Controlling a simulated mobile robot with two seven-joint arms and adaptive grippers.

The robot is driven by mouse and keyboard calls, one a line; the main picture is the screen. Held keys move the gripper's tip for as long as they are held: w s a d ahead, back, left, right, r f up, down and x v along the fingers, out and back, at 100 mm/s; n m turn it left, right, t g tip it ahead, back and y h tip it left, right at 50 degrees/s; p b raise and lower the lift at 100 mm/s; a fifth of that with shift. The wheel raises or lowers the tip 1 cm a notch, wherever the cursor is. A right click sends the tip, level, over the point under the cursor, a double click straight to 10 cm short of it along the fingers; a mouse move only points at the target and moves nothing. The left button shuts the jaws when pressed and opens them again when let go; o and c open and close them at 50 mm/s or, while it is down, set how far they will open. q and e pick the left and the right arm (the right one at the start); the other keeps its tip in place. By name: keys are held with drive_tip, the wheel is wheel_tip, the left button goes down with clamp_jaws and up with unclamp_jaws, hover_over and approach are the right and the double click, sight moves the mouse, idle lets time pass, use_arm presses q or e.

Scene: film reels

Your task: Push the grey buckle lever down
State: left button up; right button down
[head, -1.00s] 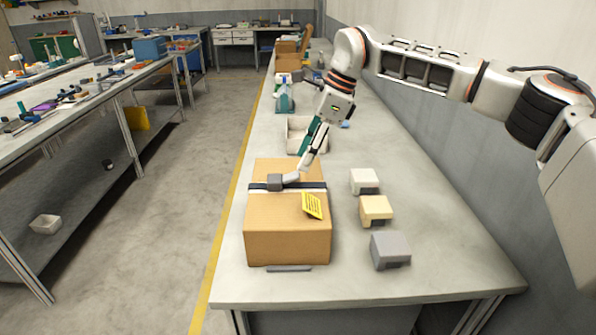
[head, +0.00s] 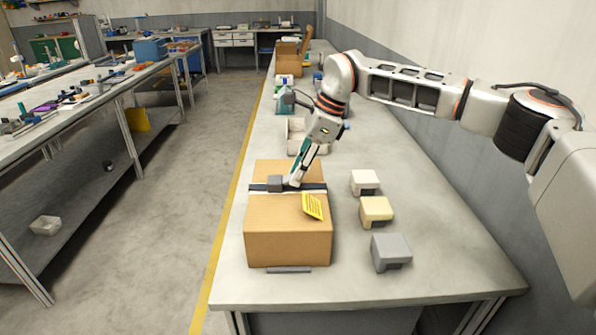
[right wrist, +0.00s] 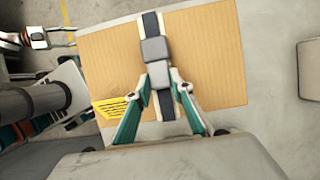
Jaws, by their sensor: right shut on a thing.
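A cardboard box (head: 288,235) stands on the bench with a dark strap (head: 314,188) across its top. A grey buckle (head: 274,183) sits on the strap; it also shows in the right wrist view (right wrist: 155,49). The grey buckle lever (right wrist: 159,76) is a smaller block beside the buckle, on the strap line. My right gripper (head: 294,182) is tilted down at the buckle's right side. In the right wrist view its fingertips (right wrist: 160,77) are on both sides of the lever, shut on it. The fingers hide the lever in the head view.
A yellow label (head: 313,206) is on the box's right edge. White (head: 364,181), yellow (head: 376,210) and grey (head: 391,250) blocks stand right of the box. A light tray (head: 295,133) is behind it. The bench's front right is clear.

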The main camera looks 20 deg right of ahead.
drive_tip(key=shift+s+d+f+y+b, duration=0.15)
drive_tip(key=shift+d+f+y+b, duration=0.15)
drive_tip(key=shift+f+y, duration=0.5)
drive_tip(key=shift+d+f+t+y+b, duration=0.15)
drive_tip(key=shift+t+y+b, duration=0.4)
drive_tip(key=shift+y, duration=0.75)
drive_tip(key=shift+r, duration=0.25)
drive_tip(key=c, duration=1.8)
unclamp_jaws()
drive_tip(key=shift+o, duration=0.2)
drive_tip(key=v, duration=1.2)
